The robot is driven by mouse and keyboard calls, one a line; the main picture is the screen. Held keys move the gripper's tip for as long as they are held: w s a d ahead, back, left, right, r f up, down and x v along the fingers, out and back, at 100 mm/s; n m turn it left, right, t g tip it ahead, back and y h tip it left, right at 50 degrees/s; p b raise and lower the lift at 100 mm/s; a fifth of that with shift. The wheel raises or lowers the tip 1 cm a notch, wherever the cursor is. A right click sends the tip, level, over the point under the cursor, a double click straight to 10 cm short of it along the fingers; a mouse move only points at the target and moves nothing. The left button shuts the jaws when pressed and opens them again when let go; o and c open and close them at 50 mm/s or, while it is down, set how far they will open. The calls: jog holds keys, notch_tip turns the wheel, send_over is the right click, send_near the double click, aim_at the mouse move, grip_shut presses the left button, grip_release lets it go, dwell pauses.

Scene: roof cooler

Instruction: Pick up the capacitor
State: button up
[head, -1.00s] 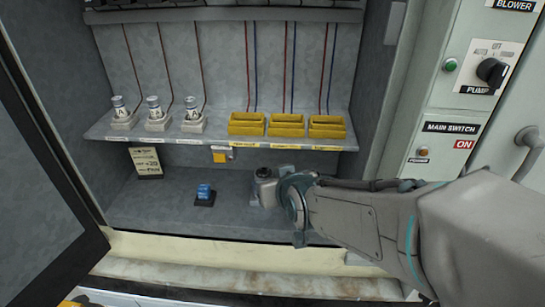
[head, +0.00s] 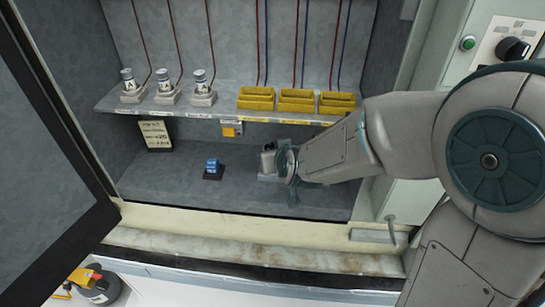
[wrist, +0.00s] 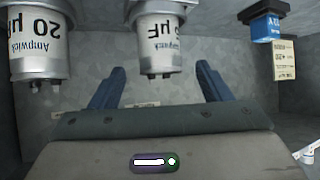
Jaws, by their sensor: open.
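On the cabinet floor stands a silver capacitor (head: 267,160), partly hidden behind my gripper (head: 287,168). In the wrist view, which is upside down, a white-labelled silver capacitor (wrist: 158,40) with small terminals lies between the two blue fingers of my gripper (wrist: 160,68). The fingers are apart, one to each side of its terminal end in the picture; I see no contact and cannot tell the depth. A second capacitor marked 20 µF (wrist: 38,42) is close by on the left of the wrist view.
A blue component (head: 212,167) sits on the floor left of the capacitor. A note (head: 155,135) leans at the back. The open door (head: 45,150) bounds the left.

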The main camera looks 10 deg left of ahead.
jog(key=shift+x, duration=1.1)
jog(key=c, duration=1.2)
jog(key=shift+r, duration=0.1)
